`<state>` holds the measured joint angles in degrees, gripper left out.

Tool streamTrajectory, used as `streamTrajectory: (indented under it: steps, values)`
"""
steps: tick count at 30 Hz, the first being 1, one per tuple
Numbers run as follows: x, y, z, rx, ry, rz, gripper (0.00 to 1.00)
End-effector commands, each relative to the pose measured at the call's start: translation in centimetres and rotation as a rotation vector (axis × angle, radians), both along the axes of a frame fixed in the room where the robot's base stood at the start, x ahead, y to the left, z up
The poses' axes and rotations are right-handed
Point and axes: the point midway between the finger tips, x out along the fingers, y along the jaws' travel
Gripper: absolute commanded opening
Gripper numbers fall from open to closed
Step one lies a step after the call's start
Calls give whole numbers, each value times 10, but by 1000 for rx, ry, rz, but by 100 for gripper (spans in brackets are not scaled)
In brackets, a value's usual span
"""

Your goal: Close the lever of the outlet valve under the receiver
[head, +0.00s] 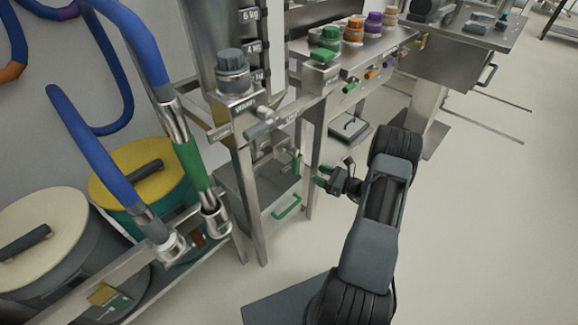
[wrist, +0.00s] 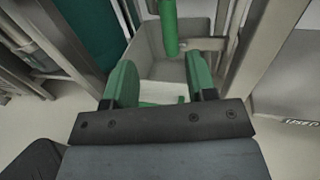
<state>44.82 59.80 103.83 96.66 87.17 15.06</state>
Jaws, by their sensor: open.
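The receiver (head: 205,45), a metal vessel with kg marks, stands left of centre in the head view. The green lever (head: 296,161) of the outlet valve hangs below it, roughly upright. In the wrist view the lever (wrist: 169,28) is a green bar hanging from the top edge, just beyond my fingertips and between their lines. My gripper (head: 324,177) is open, with green fingers, a little right of the lever in the head view. In the wrist view the gap between the fingers (wrist: 160,80) is empty. The valve body is mostly hidden.
A metal bin (head: 258,200) with a green handle stands under the receiver, between the frame legs. To the left are lidded drums (head: 128,172) and blue hoses (head: 85,140). A steel bench (head: 372,50) with coloured-lidded jars stands behind. Floor to the right is clear.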

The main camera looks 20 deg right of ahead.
Motion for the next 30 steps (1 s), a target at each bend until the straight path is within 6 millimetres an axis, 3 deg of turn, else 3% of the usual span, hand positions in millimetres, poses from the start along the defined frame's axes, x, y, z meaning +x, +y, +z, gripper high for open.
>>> streamTrajectory:
  steps: [5,21,30]
  values:
    - [10,-2,-13,26,-1,-41,52]
    - [88,56,-13,25,0,-37,52]
    - [108,71,-12,26,0,-38,52]
